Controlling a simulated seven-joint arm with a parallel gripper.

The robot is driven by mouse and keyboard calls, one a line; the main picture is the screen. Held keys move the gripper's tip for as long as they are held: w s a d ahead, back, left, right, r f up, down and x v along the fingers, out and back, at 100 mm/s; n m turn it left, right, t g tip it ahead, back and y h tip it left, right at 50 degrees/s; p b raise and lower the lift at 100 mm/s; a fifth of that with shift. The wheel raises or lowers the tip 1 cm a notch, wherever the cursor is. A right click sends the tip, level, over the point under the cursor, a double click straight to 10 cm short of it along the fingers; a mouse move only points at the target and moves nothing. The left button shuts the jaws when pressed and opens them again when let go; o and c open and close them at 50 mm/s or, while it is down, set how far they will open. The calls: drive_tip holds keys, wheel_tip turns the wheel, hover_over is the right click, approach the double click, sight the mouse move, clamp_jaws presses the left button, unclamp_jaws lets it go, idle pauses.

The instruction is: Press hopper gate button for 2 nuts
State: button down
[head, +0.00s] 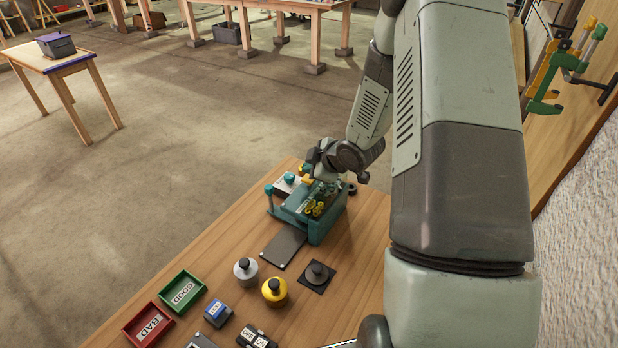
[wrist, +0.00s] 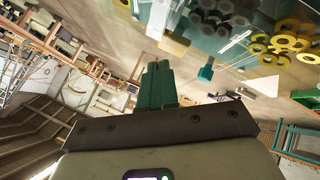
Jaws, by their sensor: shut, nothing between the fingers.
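The teal hopper device (head: 325,225) stands at the far end of the wooden bench, with yellow nuts (head: 317,208) visible in it. My gripper (wrist: 157,68) is shut and empty, its green fingers together; in the head view the wrist is over the hopper and hides much of it. In the wrist view, yellow nuts (wrist: 288,42) and dark nuts (wrist: 222,17) show behind a clear pane. A yellow part (wrist: 174,43) lies just beyond the fingertips; I cannot tell whether it is the gate button or whether they touch.
On the bench (head: 215,275) are a dark plate (head: 283,246), a grey knobbed weight (head: 246,270), a yellow knobbed weight (head: 274,291), a black square base with a knob (head: 317,274), a green GOOD tray (head: 182,291) and a red BAD tray (head: 149,325).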

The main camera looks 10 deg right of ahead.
drive_tip(key=shift+f, duration=0.2)
drive_tip(key=shift+f, duration=0.25)
drive_tip(key=shift+f, duration=0.75)
idle(1.1)
drive_tip(key=shift+r, duration=1.2)
drive_tip(key=shift+r, duration=2.5)
idle(0.5)
